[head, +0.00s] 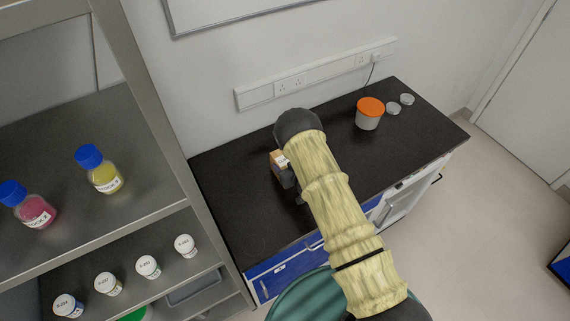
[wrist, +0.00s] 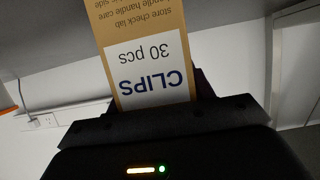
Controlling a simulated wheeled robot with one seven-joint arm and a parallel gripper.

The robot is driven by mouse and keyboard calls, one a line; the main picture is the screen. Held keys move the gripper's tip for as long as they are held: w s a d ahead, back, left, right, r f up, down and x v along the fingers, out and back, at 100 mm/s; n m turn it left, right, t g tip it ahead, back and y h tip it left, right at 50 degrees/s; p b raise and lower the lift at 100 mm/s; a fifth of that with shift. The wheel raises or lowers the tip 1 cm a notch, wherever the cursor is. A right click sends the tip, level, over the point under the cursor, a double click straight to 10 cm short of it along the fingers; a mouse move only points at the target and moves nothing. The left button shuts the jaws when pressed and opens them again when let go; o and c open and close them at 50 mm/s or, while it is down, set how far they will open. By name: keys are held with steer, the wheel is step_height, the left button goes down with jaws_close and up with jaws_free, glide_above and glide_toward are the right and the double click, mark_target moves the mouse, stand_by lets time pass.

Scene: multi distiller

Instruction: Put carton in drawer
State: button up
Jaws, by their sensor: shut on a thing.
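The carton (head: 277,160) is a small tan box with a white label, partly hidden behind my arm in the head view. In the wrist view the carton (wrist: 146,55) shows upside-down text reading "CLIPS 30 pcs". My gripper (head: 289,178) is shut on the carton and holds it over the left part of the black bench; it also shows in the wrist view (wrist: 158,112). I cannot tell whether the carton touches the bench top. Blue drawer fronts (head: 283,277) show under the bench's front edge, partly hidden by my arm; no open drawer is visible.
The black bench (head: 235,190) has clear room at left. An orange-lidded tub (head: 369,114) and two small round lids (head: 393,108) stand at back right. A grey shelf unit (head: 165,205) with bottles and jars stands at left. A green round object (head: 303,299) is below the bench front.

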steer(key=shift+f, duration=0.2)
steer(key=o, duration=1)
steer(key=shift+r, duration=0.1)
steer(key=shift+r, duration=0.2)
steer(key=shift+s+d, duration=0.1)
steer(key=shift+s, duration=0.05)
steer(key=b+v, duration=0.4)
steer(key=v, duration=0.7)
steer(key=shift+s+r+b, duration=0.15)
steer(key=shift+s+b, duration=0.15)
steer(key=shift+w+d, duration=0.1)
steer(key=shift+d, duration=0.1)
